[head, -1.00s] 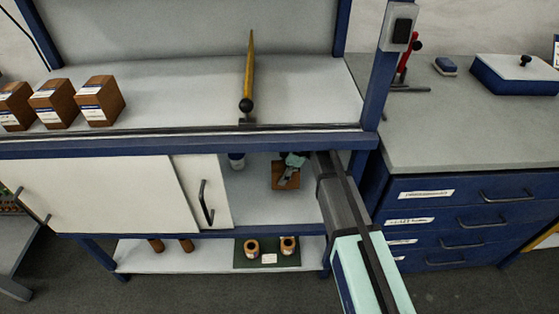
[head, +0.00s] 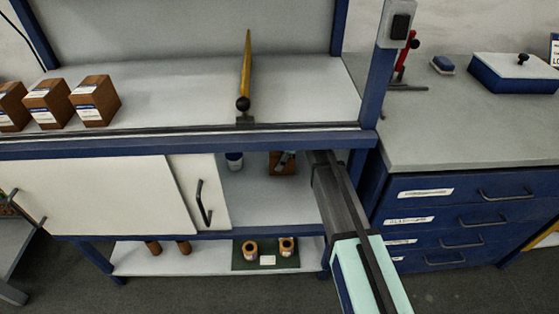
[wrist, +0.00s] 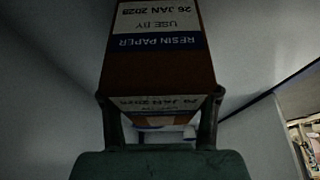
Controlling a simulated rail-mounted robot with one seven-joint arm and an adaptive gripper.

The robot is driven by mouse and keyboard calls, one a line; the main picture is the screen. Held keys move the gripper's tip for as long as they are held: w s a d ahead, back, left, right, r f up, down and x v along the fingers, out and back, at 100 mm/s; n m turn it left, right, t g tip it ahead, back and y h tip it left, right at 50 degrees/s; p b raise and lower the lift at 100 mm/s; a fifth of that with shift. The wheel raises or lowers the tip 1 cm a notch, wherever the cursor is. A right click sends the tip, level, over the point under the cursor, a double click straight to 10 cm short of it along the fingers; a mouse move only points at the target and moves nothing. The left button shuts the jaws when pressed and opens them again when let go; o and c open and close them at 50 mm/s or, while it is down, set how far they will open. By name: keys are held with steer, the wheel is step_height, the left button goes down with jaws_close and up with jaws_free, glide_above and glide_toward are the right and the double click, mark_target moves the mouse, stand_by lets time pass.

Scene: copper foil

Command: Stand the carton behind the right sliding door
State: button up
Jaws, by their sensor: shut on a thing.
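The brown carton (wrist: 158,70) has a white and blue label reading "RESIN PAPER" and fills the upper middle of the wrist view. My gripper (wrist: 160,110) is shut on it, one finger on each side. In the head view the carton (head: 291,169) is inside the lower cupboard, toward the back, partly hidden by my gripper (head: 283,159) and the bench edge. The right sliding door (head: 190,172) is slid left, so the right part of the cupboard is open. I cannot tell whether the carton touches the shelf (head: 265,205).
The blue right post (head: 359,165) is close to my arm. The bench edge (head: 200,145) runs above the opening. The cupboard floor in front of the carton is clear.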

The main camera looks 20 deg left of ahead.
steer(key=o, duration=1.4)
steer(key=shift+f, duration=0.1)
steer(key=shift+o, duration=0.2)
steer(key=shift+p+v, duration=0.4)
steer(key=shift+v, duration=3.5)
steer(key=shift+a, duration=0.1)
